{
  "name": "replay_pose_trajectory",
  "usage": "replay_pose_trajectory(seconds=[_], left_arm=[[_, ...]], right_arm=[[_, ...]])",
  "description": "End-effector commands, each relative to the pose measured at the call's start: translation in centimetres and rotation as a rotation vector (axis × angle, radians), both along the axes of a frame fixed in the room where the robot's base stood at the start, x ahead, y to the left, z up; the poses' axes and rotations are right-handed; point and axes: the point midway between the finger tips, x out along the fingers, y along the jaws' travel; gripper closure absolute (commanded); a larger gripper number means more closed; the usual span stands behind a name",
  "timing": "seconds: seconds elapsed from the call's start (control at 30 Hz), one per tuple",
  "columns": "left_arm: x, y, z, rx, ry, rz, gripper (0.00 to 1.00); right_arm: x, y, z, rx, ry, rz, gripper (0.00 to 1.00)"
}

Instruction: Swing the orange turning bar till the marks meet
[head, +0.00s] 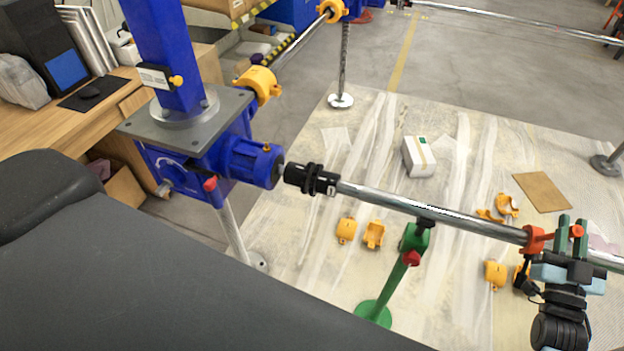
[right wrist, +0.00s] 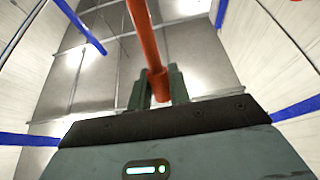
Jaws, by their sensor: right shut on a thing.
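The orange turning bar (head: 550,236) is joined to an orange collar around a long steel shaft (head: 430,207) at the right of the head view. My right gripper (head: 572,238) has its green fingers closed around the bar's free part. In the right wrist view, the bar (right wrist: 148,45) runs down between the fingers of the right gripper (right wrist: 160,88). A black coupling (head: 312,179) sits on the shaft's left end, beside the blue gearbox (head: 205,160). The marks are too small to make out. My left gripper is not in view.
A green stand (head: 394,278) with a red knob supports the shaft. Yellow covers (head: 374,234), a white box (head: 419,157) and a brown board (head: 541,192) lie on the sheeted floor. A wooden desk (head: 70,115) stands at the left.

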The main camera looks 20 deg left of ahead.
Motion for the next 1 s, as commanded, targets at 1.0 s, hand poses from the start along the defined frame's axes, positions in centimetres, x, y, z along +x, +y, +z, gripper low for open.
replay_pose_trajectory(seconds=[1.0], left_arm=[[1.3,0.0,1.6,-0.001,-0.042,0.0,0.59]], right_arm=[[2.4,0.2,1.0,-0.014,0.175,0.0,1.0]])
